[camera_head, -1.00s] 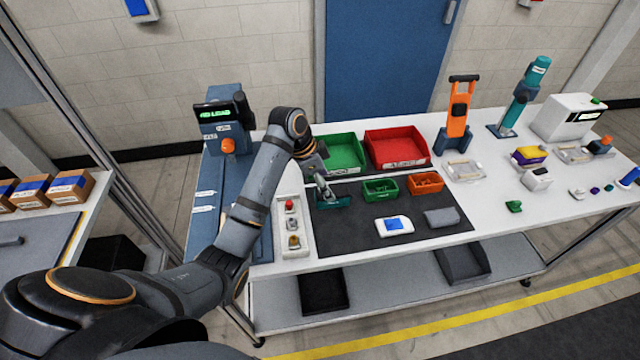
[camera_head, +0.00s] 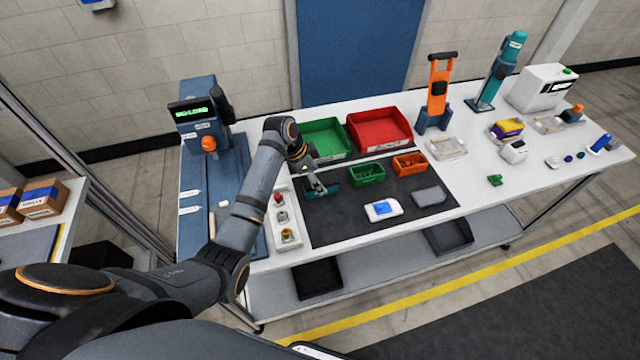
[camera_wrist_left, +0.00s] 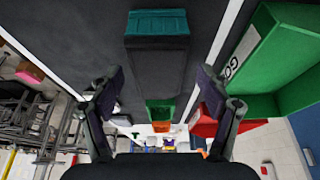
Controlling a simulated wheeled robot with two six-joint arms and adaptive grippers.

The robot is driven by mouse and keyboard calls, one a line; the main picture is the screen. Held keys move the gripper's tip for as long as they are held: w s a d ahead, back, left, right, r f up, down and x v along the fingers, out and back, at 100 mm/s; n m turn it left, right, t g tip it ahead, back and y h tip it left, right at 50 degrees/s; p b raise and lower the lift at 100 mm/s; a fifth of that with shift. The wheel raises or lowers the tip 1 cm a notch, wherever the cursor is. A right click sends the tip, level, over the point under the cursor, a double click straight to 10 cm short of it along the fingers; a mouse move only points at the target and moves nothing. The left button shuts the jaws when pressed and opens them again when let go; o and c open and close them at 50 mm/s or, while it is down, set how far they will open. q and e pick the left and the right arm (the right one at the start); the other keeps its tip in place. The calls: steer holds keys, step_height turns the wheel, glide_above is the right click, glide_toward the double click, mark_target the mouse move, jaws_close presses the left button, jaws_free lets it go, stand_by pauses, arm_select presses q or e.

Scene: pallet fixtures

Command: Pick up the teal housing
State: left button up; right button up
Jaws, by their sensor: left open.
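The teal housing (camera_head: 331,186) lies on the dark mat (camera_head: 345,225) near its left side, partly hidden by my left gripper in the head view. In the left wrist view the teal housing (camera_wrist_left: 157,23) is at the top centre, with a dark grey block-like face just below it. My left gripper (camera_head: 317,188) is close above or beside the housing. In the left wrist view my left gripper (camera_wrist_left: 160,92) is open, its two fingers spread wide with nothing seen held between them. I cannot tell whether it touches the housing. My right gripper is not in view.
A green bin (camera_head: 325,139) and a red bin (camera_head: 380,130) stand behind the mat. Small green (camera_head: 367,174) and orange (camera_head: 410,164) trays, a white-and-blue device (camera_head: 382,208) and a grey piece (camera_head: 429,196) are to the right. A button panel (camera_head: 284,220) is at the left.

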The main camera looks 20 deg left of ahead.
arm_select(q)
steer(key=shift+d+x, duration=0.25)
steer(key=shift+x, duration=0.85)
steer(key=shift+w+f, duration=0.1)
steer(key=shift+f, duration=0.1)
steer(key=c, duration=1.2)
steer(key=shift+c, duration=0.6)
steer(key=shift+r, duration=0.2)
